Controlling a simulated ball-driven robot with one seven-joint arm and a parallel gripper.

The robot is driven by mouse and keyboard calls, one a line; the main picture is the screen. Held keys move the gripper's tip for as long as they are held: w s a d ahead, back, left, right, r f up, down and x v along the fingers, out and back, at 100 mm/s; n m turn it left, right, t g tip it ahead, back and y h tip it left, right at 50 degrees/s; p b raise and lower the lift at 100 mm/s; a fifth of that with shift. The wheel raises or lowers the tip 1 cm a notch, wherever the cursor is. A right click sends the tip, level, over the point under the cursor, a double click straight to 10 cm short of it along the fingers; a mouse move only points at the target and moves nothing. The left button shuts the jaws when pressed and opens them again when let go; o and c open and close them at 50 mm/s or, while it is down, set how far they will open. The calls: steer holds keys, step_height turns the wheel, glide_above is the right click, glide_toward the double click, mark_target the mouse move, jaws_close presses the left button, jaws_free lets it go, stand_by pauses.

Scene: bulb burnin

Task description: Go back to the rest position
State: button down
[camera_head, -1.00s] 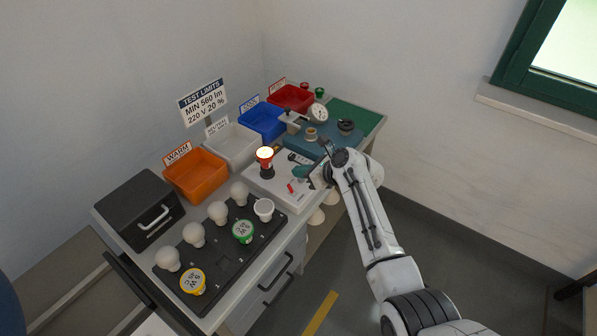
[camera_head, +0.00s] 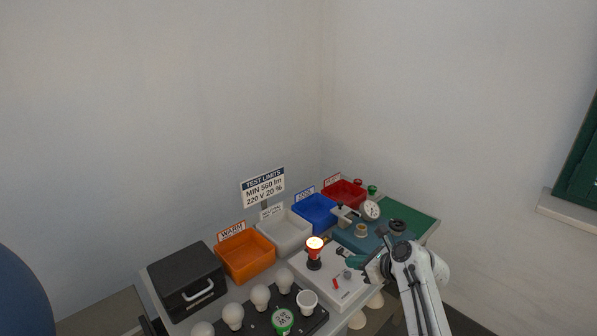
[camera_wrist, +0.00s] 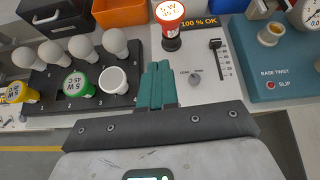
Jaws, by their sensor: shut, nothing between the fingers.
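My gripper (camera_head: 357,262) is at the right of the bench, beside the white test box (camera_head: 330,283). In the wrist view its teal fingers (camera_wrist: 156,84) are pressed together with nothing between them, in the air in front of the box. A lit bulb with a red label (camera_head: 315,246) stands in the socket on the test box. In the wrist view the same bulb (camera_wrist: 171,16) is above and right of the fingers, apart from them.
A black rack (camera_wrist: 60,97) holds several bulbs left of the fingers. Orange (camera_head: 247,270), white and blue bins line the wall, with a red bin (camera_head: 344,191) at the back. A blue base-twist device (camera_wrist: 285,65) stands at the right. Right of my arm the floor is clear.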

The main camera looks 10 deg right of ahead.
steer(key=s+f+n+g+h+b, duration=0.1)
steer(key=s+f+n+g+h, duration=0.1)
steer(key=s+f+n, duration=0.8)
steer(key=s+f+n+g+h+b, duration=0.1)
steer(key=s+f+n+g+b, duration=0.25)
steer(key=s, duration=1.15)
steer(key=s+d+n+g+h, duration=0.1)
steer(key=s+d+n+h, duration=0.1)
steer(key=s+n, duration=0.5)
steer(key=s+d+n+g+h, duration=0.2)
steer(key=s+n, duration=0.5)
steer(key=s, duration=1.1)
steer(key=shift+s+d+f+b, duration=0.15)
steer(key=shift+s+d+b, duration=0.15)
steer(key=shift+d, duration=0.25)
